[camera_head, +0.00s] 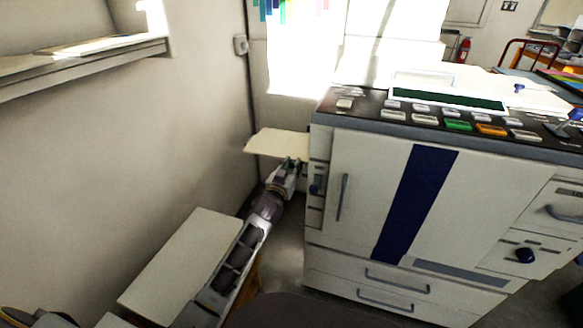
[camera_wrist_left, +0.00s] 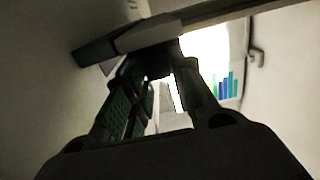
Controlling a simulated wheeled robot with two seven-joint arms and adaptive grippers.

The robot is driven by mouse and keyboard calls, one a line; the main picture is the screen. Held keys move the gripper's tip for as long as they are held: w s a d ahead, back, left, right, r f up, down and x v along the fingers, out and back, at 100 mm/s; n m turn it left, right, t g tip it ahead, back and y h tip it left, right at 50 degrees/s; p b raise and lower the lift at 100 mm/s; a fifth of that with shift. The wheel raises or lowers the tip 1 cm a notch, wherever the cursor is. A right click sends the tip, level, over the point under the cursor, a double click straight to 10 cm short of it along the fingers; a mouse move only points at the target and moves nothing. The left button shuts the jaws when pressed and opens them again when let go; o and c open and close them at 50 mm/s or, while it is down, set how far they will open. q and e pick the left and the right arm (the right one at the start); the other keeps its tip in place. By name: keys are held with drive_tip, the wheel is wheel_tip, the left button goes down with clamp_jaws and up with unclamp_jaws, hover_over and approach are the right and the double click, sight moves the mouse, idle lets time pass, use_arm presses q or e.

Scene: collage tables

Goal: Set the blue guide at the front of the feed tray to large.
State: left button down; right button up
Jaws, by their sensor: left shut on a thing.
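The pale feed tray (camera_head: 275,142) juts left from the side of the large copier, above floor level. My left gripper (camera_head: 291,166) is at the tray's front edge, reaching up from below. In the left wrist view its two fingers (camera_wrist_left: 162,75) are closed on a small dark piece under the pale tray edge (camera_wrist_left: 205,18). This piece is probably the guide, but its blue colour does not show in the shadow. The guide is hidden by the gripper in the head view, and no size marks can be read. My right gripper is not in view.
A wall stands left of the tray. A pale low surface (camera_head: 185,258) lies beside my left forearm.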

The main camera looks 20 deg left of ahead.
use_arm(q)
drive_tip(key=shift+w, duration=1.45)
drive_tip(key=c, duration=1.2)
unclamp_jaws()
drive_tip(key=s, duration=1.2)
drive_tip(key=shift+a, duration=0.15)
